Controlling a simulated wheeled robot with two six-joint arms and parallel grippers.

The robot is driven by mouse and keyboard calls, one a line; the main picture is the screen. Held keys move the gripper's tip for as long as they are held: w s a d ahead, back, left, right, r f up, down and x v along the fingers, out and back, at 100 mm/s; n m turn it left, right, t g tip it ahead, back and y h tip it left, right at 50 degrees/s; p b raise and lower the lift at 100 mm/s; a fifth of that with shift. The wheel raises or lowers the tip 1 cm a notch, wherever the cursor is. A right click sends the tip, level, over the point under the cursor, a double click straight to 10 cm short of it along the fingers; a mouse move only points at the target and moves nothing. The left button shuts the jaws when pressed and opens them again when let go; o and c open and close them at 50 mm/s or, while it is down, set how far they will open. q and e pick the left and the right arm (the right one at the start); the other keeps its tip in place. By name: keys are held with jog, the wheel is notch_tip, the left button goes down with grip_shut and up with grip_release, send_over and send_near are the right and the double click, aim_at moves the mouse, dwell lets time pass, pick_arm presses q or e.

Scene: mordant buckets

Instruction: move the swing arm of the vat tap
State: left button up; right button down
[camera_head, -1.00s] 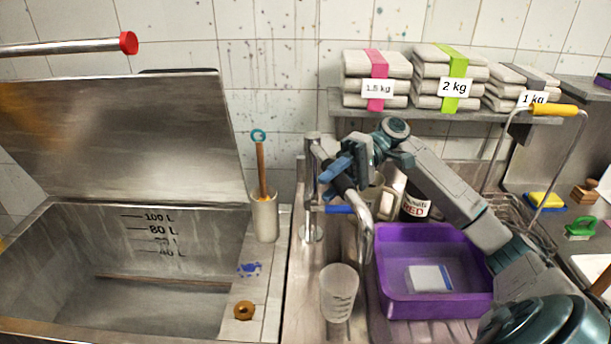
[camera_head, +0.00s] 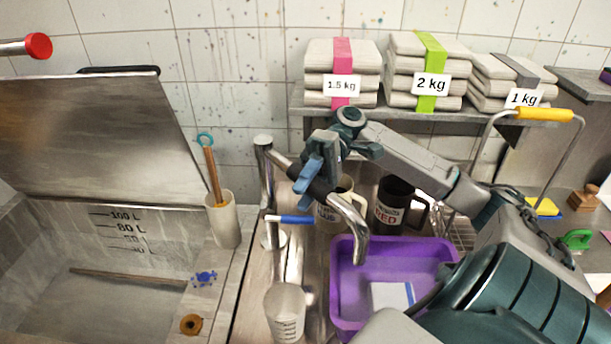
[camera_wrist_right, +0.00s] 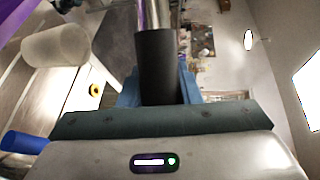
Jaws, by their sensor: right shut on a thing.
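The vat tap is a steel post (camera_head: 267,195) with a swing arm that ends in a bent steel spout (camera_head: 352,222). The swing arm carries a black sleeve (camera_wrist_right: 157,68) and slants to the right from the post, its spout end in front of the purple tub in the head view. A blue-handled lever (camera_head: 297,219) sticks out from the post. My right gripper (camera_head: 308,182) has its blue fingers closed on the black sleeve; the right wrist view shows the sleeve between them. My left gripper is out of view.
The purple tub (camera_head: 340,290) sits below the spout. A clear measuring cup (camera_head: 285,312) stands left of it. Mugs marked BLUE and RED (camera_head: 395,200) stand behind. The steel vat (camera_head: 60,222), with litre marks and a raised lid (camera_head: 90,135), is on the left.

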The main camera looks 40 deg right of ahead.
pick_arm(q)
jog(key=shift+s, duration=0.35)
pick_arm(e)
jog(key=c, duration=1.1)
grip_release()
jog(key=shift+o, duration=0.2)
jog(key=shift+w+a, duration=0.1)
